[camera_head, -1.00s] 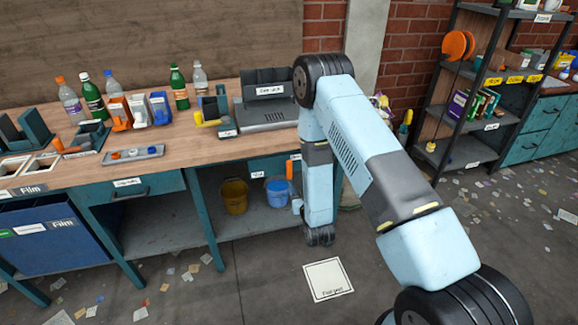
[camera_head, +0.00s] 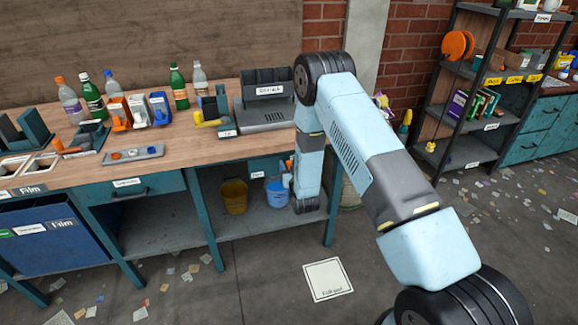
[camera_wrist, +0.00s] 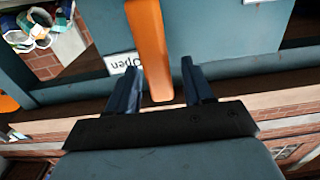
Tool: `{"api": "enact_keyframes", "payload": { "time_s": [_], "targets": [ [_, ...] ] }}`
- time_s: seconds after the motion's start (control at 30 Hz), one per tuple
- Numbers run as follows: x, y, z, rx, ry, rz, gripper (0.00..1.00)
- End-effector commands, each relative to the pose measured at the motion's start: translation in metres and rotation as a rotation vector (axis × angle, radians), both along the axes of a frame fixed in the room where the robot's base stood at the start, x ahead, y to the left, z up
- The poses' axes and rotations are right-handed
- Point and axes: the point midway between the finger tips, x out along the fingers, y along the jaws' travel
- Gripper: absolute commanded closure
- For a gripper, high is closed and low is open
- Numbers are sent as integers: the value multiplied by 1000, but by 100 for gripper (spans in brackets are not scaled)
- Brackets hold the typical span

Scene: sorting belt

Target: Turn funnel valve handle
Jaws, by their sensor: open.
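An orange handle bar (camera_wrist: 150,45) fills the middle of the wrist view, in front of a teal panel (camera_wrist: 215,35). A white label reading "Open" (camera_wrist: 120,62) is beside it. My gripper (camera_wrist: 160,66) is open, with one dark finger on each side of the bar and a gap showing on both sides. In the head view a small orange bit of the handle (camera_head: 289,162) shows at the bench front, mostly hidden by my arm. I cannot make out a funnel in either view.
The wooden bench (camera_head: 190,150) carries bottles, small dispensers and a grey tray (camera_head: 133,154). A yellow bucket (camera_head: 234,196) and a blue bucket (camera_head: 277,190) stand on the shelf below, close to my forearm. The floor in front is mostly clear, with scattered paper.

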Motion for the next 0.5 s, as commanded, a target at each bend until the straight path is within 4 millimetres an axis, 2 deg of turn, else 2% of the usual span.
{"api": "enact_keyframes", "payload": {
  "time_s": [0.23, 0.5],
  "targets": [
    [0, 0, 0, 0, 0, 0, 49],
    [0, 0, 0, 0, 0, 0, 74]
  ]
}}
